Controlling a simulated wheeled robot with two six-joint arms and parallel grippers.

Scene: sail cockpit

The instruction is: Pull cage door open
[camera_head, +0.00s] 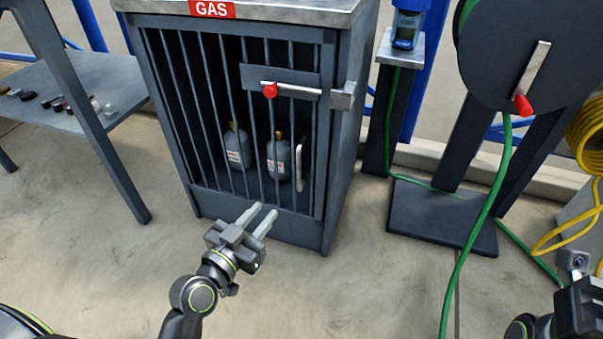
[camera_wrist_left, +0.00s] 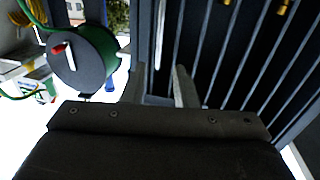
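The gas cage (camera_head: 345,150) has a dark barred door (camera_head: 215,110) that looks closed. A sliding bolt (camera_head: 300,91) with a red knob (camera_head: 270,90) crosses the upper door; I cannot tell whether its rod enters the bracket on the right (camera_head: 343,96). A pale vertical pull handle (camera_head: 299,167) is on the lower right of the door. My left gripper (camera_head: 262,218) is open and empty, low in front of the door, below the handle. Its two parted fingers also show in the left wrist view (camera_wrist_left: 160,85). My right gripper (camera_head: 572,262) is partly cut off at the right edge.
Two grey gas bottles (camera_head: 278,158) stand inside the cage. A blue device on a post (camera_head: 406,28) and a hose reel (camera_head: 500,60) with green hose stand right. A bench (camera_head: 75,85) with small parts is left. Floor before the cage is clear.

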